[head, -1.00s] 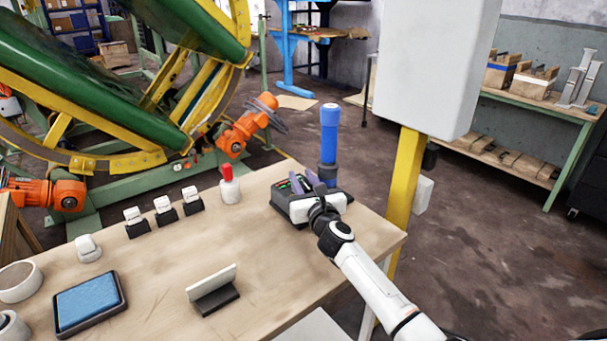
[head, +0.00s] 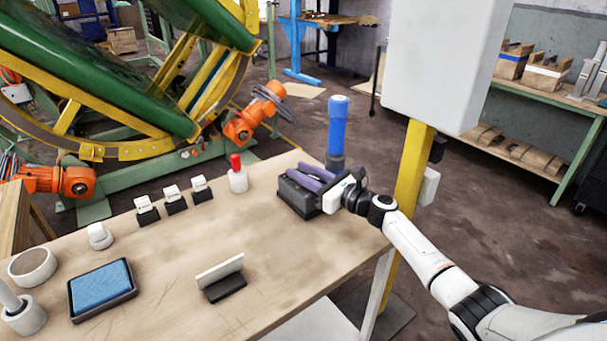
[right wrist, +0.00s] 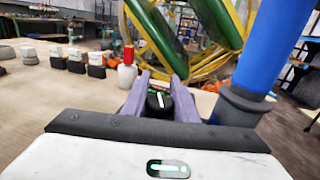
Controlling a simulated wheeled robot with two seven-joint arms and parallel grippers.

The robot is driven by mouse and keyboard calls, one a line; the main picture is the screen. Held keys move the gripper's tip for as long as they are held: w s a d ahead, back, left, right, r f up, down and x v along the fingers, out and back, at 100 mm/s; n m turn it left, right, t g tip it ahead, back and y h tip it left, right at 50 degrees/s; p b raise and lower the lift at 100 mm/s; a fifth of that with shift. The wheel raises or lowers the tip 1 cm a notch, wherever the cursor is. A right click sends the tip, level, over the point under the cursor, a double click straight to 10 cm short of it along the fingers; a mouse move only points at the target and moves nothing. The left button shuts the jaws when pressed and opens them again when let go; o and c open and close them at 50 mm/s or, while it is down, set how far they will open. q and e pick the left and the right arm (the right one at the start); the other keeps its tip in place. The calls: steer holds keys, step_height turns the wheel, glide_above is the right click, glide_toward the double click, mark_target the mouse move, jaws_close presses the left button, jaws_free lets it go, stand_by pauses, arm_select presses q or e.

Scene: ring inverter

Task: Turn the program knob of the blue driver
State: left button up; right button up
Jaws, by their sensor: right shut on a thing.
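The blue driver (head: 338,122) stands upright in a dark round holder on the table's far right part. It also shows in the right wrist view (right wrist: 275,45). A dark box (head: 296,203) sits just in front of it. In the right wrist view a black round knob (right wrist: 158,101) with a pale line lies between the purple fingers. My right gripper (head: 303,179) reaches in from the right, low over the box, its fingers shut on the knob. In the head view the fingers hide the knob. My left gripper is not in view.
A white bottle with a red top (head: 238,178) stands left of the box. Several small black-and-white blocks (head: 174,200), a blue pad (head: 101,287) and a white plate in a dark stand (head: 221,277) are on the table. A yellow post (head: 408,180) rises behind my right arm.

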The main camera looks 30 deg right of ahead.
mark_target(318, 180)
stand_by(0.4)
steer(key=o, duration=1)
steer(key=v, duration=1)
steer(key=shift+s+p, duration=0.15)
steer(key=shift+p, duration=0.15)
